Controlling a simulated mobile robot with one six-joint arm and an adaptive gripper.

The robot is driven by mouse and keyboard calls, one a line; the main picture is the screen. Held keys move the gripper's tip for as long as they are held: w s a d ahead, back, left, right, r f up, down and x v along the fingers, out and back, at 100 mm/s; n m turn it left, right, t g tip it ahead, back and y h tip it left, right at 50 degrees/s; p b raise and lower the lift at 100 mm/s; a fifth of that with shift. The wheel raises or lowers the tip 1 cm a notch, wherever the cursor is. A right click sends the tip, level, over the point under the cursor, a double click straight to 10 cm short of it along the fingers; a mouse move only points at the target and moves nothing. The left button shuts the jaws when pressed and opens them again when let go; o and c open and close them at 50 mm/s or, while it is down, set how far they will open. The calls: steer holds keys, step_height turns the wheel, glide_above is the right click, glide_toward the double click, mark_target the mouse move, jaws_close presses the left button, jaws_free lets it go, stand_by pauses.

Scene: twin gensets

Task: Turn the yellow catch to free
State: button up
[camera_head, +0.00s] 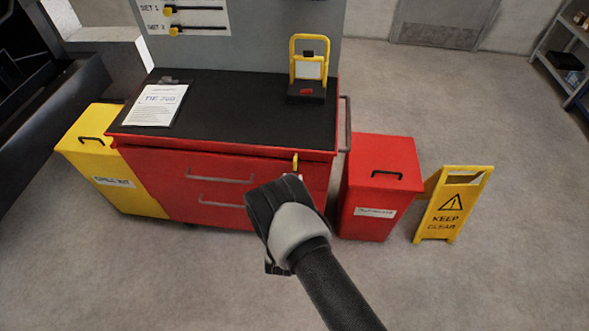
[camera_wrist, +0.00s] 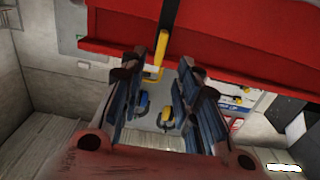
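The yellow catch (camera_head: 295,162) is a small upright piece at the front edge of the red tool cabinet (camera_head: 150,138), near its right end. In the wrist view the yellow catch (camera_wrist: 161,48) is a bar with a bent end, against the red front. My gripper (camera_wrist: 158,68) is open, with its two fingers apart and the catch's bent end appearing between their tips. I cannot tell whether either finger touches it. In the head view my wrist hides the fingers and part of the cabinet front.
A yellow bin (camera_head: 95,150) is at the left, a red bin (camera_head: 380,180) and a yellow floor sign (camera_head: 452,205) at the right. The floor in front is clear.

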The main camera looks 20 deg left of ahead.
mark_target(294, 166)
steer(key=b+x, duration=0.1)
steer(key=x, duration=0.6)
steer(key=shift+w+a, duration=0.1)
steer(key=shift+w, duration=0.2)
steer(key=shift+c, duration=0.4)
jaws_close()
